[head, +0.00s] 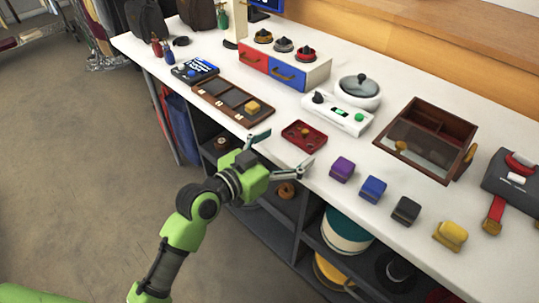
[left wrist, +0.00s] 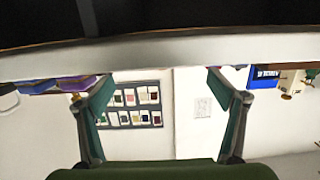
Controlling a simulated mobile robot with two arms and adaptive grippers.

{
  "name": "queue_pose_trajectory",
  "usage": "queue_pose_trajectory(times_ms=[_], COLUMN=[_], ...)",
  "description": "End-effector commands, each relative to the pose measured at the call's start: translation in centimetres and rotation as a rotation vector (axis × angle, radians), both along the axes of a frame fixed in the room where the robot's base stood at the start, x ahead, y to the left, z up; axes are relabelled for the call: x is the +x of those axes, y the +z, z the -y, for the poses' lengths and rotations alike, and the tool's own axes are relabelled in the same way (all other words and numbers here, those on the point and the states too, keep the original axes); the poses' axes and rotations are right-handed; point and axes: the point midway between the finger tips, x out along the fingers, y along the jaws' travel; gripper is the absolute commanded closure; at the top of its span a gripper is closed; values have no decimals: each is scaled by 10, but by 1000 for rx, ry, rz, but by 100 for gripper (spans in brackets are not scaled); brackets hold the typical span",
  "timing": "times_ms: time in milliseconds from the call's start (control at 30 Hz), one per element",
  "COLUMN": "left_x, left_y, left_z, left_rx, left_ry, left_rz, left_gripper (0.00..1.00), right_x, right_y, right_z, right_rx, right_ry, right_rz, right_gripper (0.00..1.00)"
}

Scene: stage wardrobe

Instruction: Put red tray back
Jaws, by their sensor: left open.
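A small red tray (head: 290,139) lies flat on the white counter (head: 262,109), near its front edge. A small brownish item (head: 304,133) shows in it. My left gripper (head: 287,149) is open and empty at the counter's front edge, just in front of the tray, one finger toward each side. No contact with the tray shows. In the left wrist view my spread fingers (left wrist: 160,77) have nothing between them. The counter's pale edge (left wrist: 160,52) crosses above them, and I cannot make out the tray there. My right gripper is not in view.
Purple (head: 342,168), blue (head: 373,188), dark and yellow blocks stand to the tray's right. A brown compartment tray (head: 207,99) is to its left. Shelves lie below the counter.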

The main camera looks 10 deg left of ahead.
Motion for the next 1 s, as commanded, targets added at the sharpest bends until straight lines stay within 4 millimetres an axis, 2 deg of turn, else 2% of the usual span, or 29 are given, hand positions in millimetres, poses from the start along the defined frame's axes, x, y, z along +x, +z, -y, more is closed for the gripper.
queue_pose_trajectory(times_ms=[100,300,567,667,767,833,867,900,933,967,1000], left_x=[-22,-44,-50,-50,-48,-50,-53,-60,-68,-78,-94], left_y=[3,7,9,2,-33,-81,-106,-143,-172,-200,-238], left_z=[-16,-32,-36,-37,-45,-57,-63,-72,-80,-87,-97], left_rx=[4,2,-1,4,29,64,83,113,136,160,196], left_ry=[0,0,-1,6,37,77,99,128,152,175,205], left_rz=[-2,-1,-2,-14,-85,-183,-235,-312,-372,-435,-516], left_gripper=[13,13,13,13,13,13,13,13,13,13,13], right_x=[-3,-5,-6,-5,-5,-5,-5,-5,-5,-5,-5], right_y=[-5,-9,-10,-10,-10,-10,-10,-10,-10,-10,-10], right_z=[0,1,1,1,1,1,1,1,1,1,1], right_rx=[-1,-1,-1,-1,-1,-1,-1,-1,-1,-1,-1], right_ry=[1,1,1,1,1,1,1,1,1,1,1], right_rz=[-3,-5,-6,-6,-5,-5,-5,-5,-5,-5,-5], right_gripper=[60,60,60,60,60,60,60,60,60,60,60])
